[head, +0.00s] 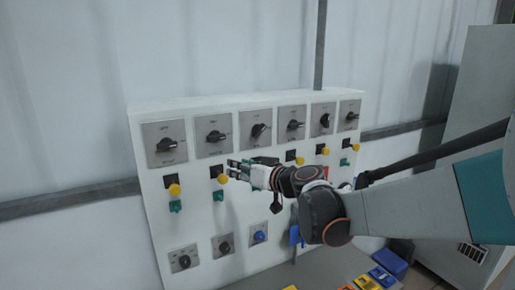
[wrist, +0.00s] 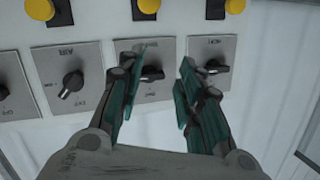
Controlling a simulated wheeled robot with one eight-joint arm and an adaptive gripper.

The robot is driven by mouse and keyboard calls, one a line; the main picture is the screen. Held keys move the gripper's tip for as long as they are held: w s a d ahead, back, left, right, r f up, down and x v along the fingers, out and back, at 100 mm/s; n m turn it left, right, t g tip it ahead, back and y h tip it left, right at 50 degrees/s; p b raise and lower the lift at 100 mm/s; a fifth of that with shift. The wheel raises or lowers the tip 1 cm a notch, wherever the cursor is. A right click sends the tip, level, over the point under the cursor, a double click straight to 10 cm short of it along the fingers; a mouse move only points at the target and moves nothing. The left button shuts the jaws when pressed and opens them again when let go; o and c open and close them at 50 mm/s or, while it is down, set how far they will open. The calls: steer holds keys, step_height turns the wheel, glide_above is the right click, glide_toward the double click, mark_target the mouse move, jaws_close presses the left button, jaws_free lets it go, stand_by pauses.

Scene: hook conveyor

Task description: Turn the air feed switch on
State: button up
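A white control panel (head: 205,225) carries a top row of several dark rotary switches on grey plates. In the wrist view one plate (wrist: 48,62) has a small label that seems to read AIR; its black knob (wrist: 71,84) sits diagonally. I cannot tell for sure which switch this is in the head view. My gripper (head: 232,170) is in front of the panel, below the second switch (head: 215,136) from the left. In the wrist view my gripper (wrist: 162,78) is open and empty, its teal fingers apart, the left one overlapping the middle switch (wrist: 152,75). No knob is held.
Yellow buttons (head: 173,190) and green buttons (head: 175,207) stick out below the top row. Lower switches (head: 184,262) and a blue knob (head: 259,237) sit beneath. A grey cabinet (head: 480,115) stands at right. Blue and yellow items (head: 381,276) lie at the lower right.

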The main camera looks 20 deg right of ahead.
mark_target(262, 131)
steer(key=w+d+r+m+t+h+p, duration=0.1)
steer(key=d+r+m+t+h, duration=0.1)
steer(key=d+m, duration=0.35)
steer(key=w+d+r+m+t+h+p, duration=0.1)
steer(key=d+r+m+h+p, duration=0.15)
steer(key=d, duration=0.65)
steer(key=shift+m+y, duration=0.4)
steer(key=shift+y, duration=0.05)
steer(key=w, duration=0.9)
steer(key=w+a+p, duration=0.1)
steer(key=w, duration=0.3)
steer(key=shift+w+r, duration=0.1)
steer(key=shift+w, duration=0.3)
jaws_close()
